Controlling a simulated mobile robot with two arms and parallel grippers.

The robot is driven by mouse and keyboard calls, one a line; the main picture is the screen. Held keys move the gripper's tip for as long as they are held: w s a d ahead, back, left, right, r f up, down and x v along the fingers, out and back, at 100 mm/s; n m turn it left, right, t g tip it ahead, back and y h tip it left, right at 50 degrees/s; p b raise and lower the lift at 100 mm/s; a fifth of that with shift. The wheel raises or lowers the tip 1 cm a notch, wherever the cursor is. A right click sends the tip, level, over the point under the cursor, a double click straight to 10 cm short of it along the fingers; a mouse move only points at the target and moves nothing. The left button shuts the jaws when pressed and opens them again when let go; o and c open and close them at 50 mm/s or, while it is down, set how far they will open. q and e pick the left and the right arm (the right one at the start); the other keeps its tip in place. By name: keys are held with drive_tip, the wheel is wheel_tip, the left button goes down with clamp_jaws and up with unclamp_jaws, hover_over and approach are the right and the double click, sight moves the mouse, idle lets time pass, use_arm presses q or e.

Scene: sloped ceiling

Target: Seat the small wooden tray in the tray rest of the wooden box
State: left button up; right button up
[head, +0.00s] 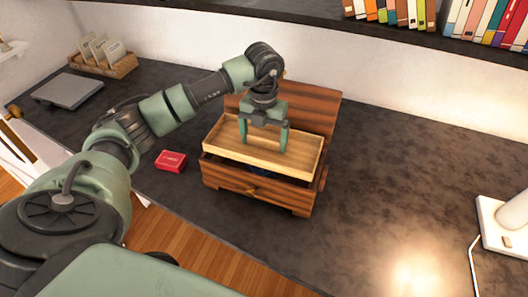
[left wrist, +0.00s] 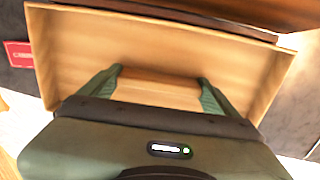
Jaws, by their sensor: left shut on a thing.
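The small wooden tray (head: 222,142) is pale and shallow, and hangs over the open top of the wooden box (head: 230,178). My left gripper (head: 262,147) points down inside the tray. In the left wrist view my left gripper (left wrist: 160,78) is shut on a brown bar across the middle of the tray (left wrist: 65,60). The box is striped brown, with its lid (head: 305,105) raised at the back. A dark gap shows between the tray's front edge and the box front. The tray rest is hidden beneath the tray. My right gripper is not in view.
A red box (head: 171,161) lies on the dark counter left of the wooden box. A grey flat device (head: 68,90) and a basket of cards (head: 104,62) are at the back left. A white lamp base (head: 503,224) stands far right. The counter between is clear.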

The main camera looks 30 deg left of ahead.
sight(264, 155)
use_arm(q)
wheel_tip(264, 155, down, 3)
drive_tip(key=shift+r, duration=0.1)
wheel_tip(264, 155, down, 3)
drive_tip(key=shift+f+p, duration=0.2)
drive_tip(key=shift+p, duration=0.4)
drive_tip(key=shift+f, duration=0.25)
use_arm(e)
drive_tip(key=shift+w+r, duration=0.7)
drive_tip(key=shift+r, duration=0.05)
use_arm(q)
drive_tip(key=shift+f, duration=0.15)
drive_tip(key=o, duration=1.5)
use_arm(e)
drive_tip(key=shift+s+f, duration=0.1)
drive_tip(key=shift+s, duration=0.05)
